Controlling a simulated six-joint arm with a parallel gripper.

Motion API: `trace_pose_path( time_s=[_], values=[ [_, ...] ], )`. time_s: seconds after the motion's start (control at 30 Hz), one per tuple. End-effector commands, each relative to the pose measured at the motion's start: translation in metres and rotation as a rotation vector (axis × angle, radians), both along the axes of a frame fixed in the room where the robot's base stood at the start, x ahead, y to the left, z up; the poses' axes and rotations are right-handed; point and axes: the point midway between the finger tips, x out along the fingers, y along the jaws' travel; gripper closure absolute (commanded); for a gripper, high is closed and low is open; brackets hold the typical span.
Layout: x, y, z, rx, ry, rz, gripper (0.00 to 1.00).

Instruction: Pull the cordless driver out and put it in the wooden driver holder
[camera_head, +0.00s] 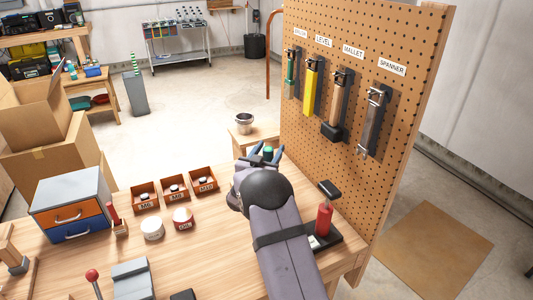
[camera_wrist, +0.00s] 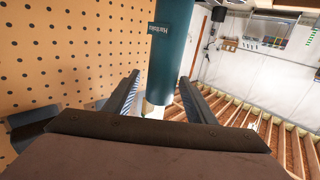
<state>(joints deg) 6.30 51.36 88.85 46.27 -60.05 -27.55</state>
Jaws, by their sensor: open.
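A red upright tool with a black top (camera_head: 325,215) stands in a black base on the bench at right in the head view; it looks like the cordless driver. My gripper (camera_head: 264,158) is above the bench's far edge, left of and beyond this tool. It is open. In the wrist view, a teal cylinder (camera_wrist: 172,50) with pale lettering shows between the open fingers (camera_wrist: 163,95); I cannot tell whether they touch. A bit of green (camera_head: 268,151) shows between the fingers in the head view.
A pegboard (camera_head: 400,105) with several hung tools rises at the right. On the bench are open bins (camera_head: 175,190), two round tins (camera_head: 152,229), a drawer cabinet (camera_head: 70,205) and a red-knobbed lever (camera_head: 93,278). The bench front centre has some bare wood.

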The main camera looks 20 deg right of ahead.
Motion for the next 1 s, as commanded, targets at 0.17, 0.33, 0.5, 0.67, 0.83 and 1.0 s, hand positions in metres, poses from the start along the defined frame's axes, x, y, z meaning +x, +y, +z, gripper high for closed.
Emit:
trace_pose_path(
  time_s=[0.17,0.33,0.5,0.67,0.83,1.0],
  values=[
    [0.012,-0.012,0.001,0.001,-0.001,-0.001,0.50],
    [0.017,-0.017,0.000,-0.001,-0.001,0.000,0.50],
    [0.018,-0.018,0.000,0.000,0.000,0.001,0.50],
    [0.018,-0.018,0.000,0.000,0.000,0.001,0.52],
    [0.018,-0.018,0.000,0.000,0.000,0.001,0.93],
    [0.018,-0.018,0.002,-0.001,-0.004,0.000,1.00]
  ],
)
